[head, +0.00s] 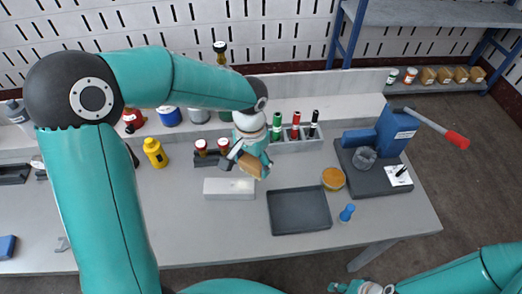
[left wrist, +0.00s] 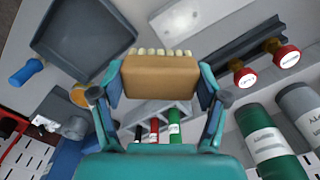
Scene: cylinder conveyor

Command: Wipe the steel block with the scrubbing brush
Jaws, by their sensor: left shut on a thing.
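The scrubbing brush (head: 251,166) has a brown wooden back and shows at the end of my left gripper (head: 254,162). In the left wrist view the brush (left wrist: 160,75) sits crosswise between the two fingers of the left gripper (left wrist: 160,84), its cream bristles facing away from the palm. The steel block (head: 228,189) is a pale, flat slab on the table, just below and left of the brush. It also shows in the left wrist view (left wrist: 182,17), beyond the bristles and apparently apart from them. My right gripper (head: 368,288) is only partly in view at the bottom edge.
A dark tray (head: 299,211) lies right of the block. A holder with markers (head: 296,137) and a rack with red-capped items (head: 210,158) stand behind. A blue press (head: 382,140), an amber dish (head: 333,179) and a blue peg (head: 347,212) are on the right.

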